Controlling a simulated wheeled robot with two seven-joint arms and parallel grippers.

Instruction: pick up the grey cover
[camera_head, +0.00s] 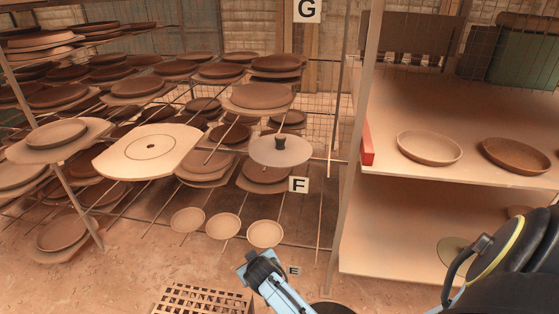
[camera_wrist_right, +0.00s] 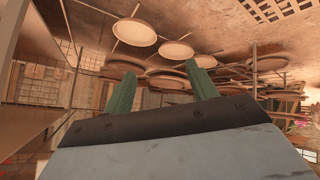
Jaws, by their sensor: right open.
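The grey cover (camera_head: 268,153) is a pale, flat round disc with a dark upright knob at its centre. In the head view it sits at the right end of the rod rack, above the label F. I cannot pick it out in the wrist view. My right gripper (camera_wrist_right: 163,78) is open and empty, with two green fingers apart. In the head view a blue arm end with a dark gripper, which looks like my right one, is at the bottom centre, below and apart from the cover; its fingers are not clear there. My left gripper is not in view.
The rod rack holds many brown dishes and a pale board (camera_head: 120,162) left of the cover. Small bowls (camera_head: 265,234) sit low, above the gripper. A shelf unit (camera_head: 400,226) with dishes stands at right; a perforated crate (camera_head: 200,300) is at the bottom.

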